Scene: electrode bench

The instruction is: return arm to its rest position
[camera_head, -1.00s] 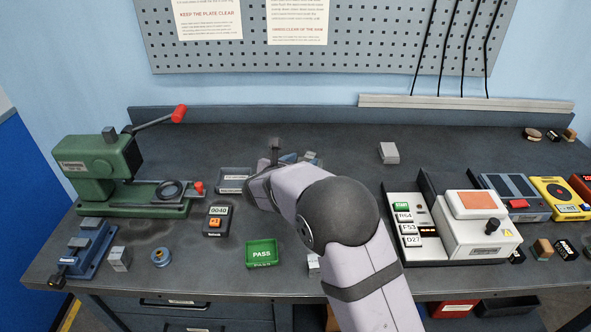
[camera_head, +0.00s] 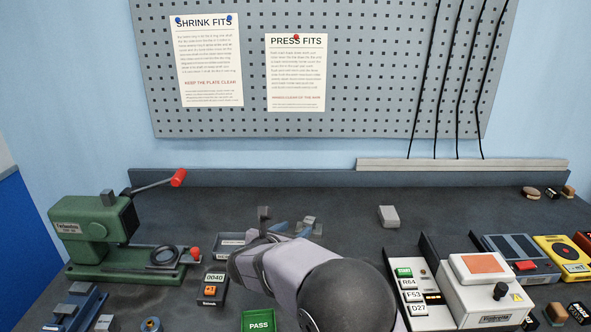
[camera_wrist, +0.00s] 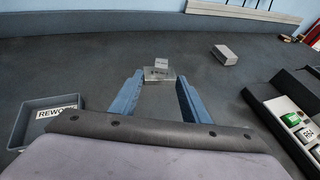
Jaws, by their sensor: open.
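My gripper (camera_wrist: 158,92) is open, its two blue fingers apart with nothing held between them in the wrist view. It is over the middle of the dark bench (camera_head: 350,200). Small grey metal blocks (camera_wrist: 158,75) appear just beyond the fingertips, one with a label too small to read. In the head view my gripper (camera_head: 284,228) is partly hidden behind my pale arm, which reaches up from the bottom edge. I cannot tell the exact height of the fingers above the bench.
A green press (camera_head: 92,232) stands at left, with a 0040 display (camera_head: 214,278) and a green PASS tray (camera_head: 258,321) nearer. A REWORK tray (camera_wrist: 45,118) is left of my gripper. A grey block (camera_head: 388,216) and a white instrument (camera_head: 485,285) stand right.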

